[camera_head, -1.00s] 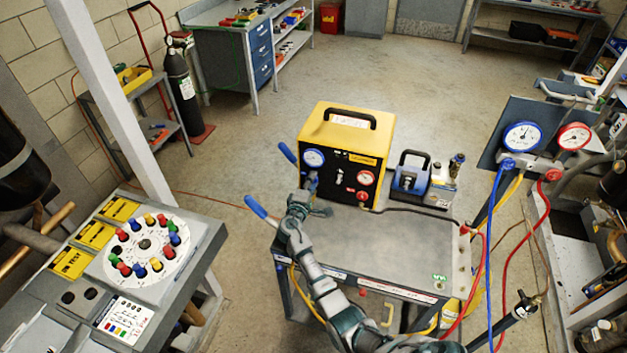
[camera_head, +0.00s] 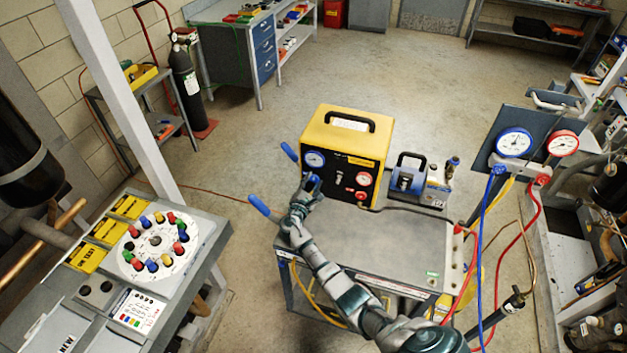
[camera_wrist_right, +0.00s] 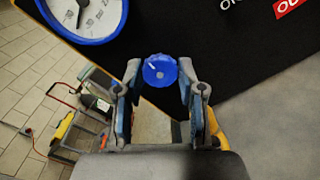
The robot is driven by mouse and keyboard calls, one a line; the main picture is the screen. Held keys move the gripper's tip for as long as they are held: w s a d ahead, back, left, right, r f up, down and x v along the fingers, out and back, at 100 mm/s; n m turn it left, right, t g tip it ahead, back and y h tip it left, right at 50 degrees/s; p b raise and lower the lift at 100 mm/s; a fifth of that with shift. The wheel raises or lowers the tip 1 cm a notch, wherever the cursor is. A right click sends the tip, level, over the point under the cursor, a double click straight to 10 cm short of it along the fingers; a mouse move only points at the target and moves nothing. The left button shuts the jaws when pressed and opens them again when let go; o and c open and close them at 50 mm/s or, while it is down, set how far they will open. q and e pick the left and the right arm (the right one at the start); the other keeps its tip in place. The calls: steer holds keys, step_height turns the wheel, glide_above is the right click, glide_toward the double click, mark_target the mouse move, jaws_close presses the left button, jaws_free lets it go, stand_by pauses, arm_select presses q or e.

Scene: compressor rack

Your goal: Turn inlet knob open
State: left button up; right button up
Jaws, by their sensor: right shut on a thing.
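The yellow recovery unit (camera_head: 345,140) stands on the grey cart with its black front panel toward me. A blue-ringed gauge (camera_head: 315,159) sits at the panel's upper left, and it also shows large in the right wrist view (camera_wrist_right: 85,14). The blue inlet knob (camera_wrist_right: 160,70) is below and right of that gauge in the right wrist view, with a small white mark on its face. My right gripper (camera_wrist_right: 160,78) has a fingertip on each side of the knob and is shut on it. In the head view this gripper (camera_head: 308,186) partly hides the knob. My left gripper is out of view.
The cart top (camera_head: 385,245) is clear in front of the unit. A blue-grey pump (camera_head: 408,174) stands to its right. Blue and red hoses hang from the gauge manifold (camera_head: 520,165). A slanted control panel (camera_head: 150,285) is at left. Blue handles (camera_head: 263,207) stick out beside my right arm.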

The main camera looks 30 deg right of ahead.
steer(key=shift+s+a+f+n, duration=0.1)
steer(key=shift+a+f+n, duration=0.1)
steer(key=shift+f+n, duration=0.3)
steer(key=o, duration=1.1)
steer(key=shift+o, duration=0.2)
steer(key=shift+r, duration=0.2)
steer(key=shift+r, duration=0.1)
steer(key=v, duration=1.1)
steer(key=shift+a, duration=0.45)
steer(key=shift+s, duration=0.1)
